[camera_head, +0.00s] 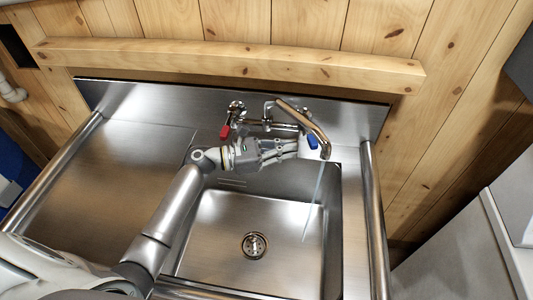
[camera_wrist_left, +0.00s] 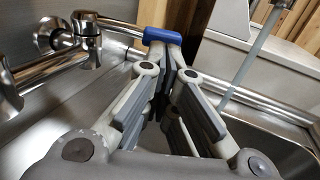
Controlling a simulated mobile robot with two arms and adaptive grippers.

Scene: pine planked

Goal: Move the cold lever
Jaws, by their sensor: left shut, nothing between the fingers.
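The cold lever is the blue handle (camera_head: 312,141) on the right side of the wall tap. My left gripper (camera_head: 297,146) reaches across the sink from the left, with its fingertips right beside the blue handle. In the left wrist view the blue handle (camera_wrist_left: 162,36) lies just beyond the tips of my left gripper (camera_wrist_left: 172,62). The fingers are shut with nothing between them. I cannot tell whether the tips touch the handle. The curved spout (camera_head: 305,121) hangs above the handle, and a thin stream of water (camera_head: 314,195) falls from it. My right gripper is out of view.
The red lever (camera_head: 225,132) is on the tap's left side, close to my left wrist. The steel sink basin (camera_head: 215,250) lies below my arm, with a drain (camera_head: 255,245) in it. A steel rail (camera_head: 374,220) runs along the right. The left drainboard (camera_head: 130,165) is clear.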

